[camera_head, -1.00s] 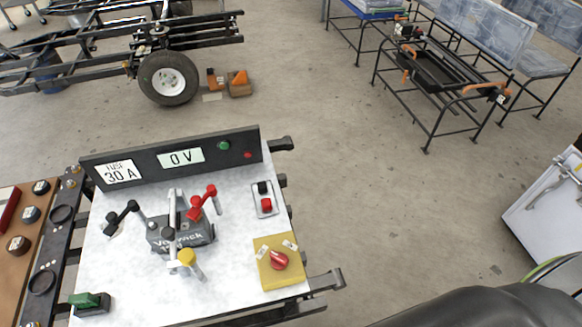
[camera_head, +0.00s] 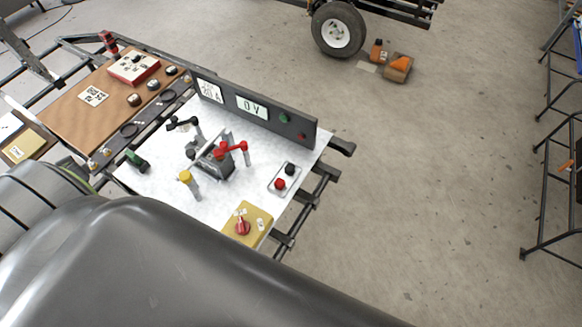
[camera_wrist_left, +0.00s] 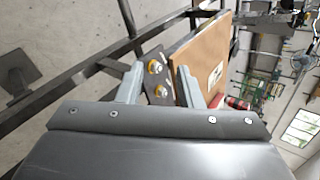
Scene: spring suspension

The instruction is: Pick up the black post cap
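A small black cap (camera_head: 290,169), which looks like the black post cap, stands beside a red cap (camera_head: 280,184) on a small pale tray (camera_head: 273,191) at the right of the white bench top. My left gripper (camera_wrist_left: 158,80) shows in the left wrist view, open with its two grey fingers apart and nothing between them. A dark plate with brass bolts (camera_wrist_left: 155,68) shows beyond the fingers. The black cap cannot be made out in that view. The left gripper's fingers do not show in the head view. My right gripper is not in view.
A battery (camera_head: 213,160) with black and red clamps stands mid-bench. A yellow-capped tube (camera_head: 190,185), a yellow switch box (camera_head: 250,225) and a meter panel (camera_head: 255,108) surround it. A brown board (camera_head: 100,100) adjoins at left.

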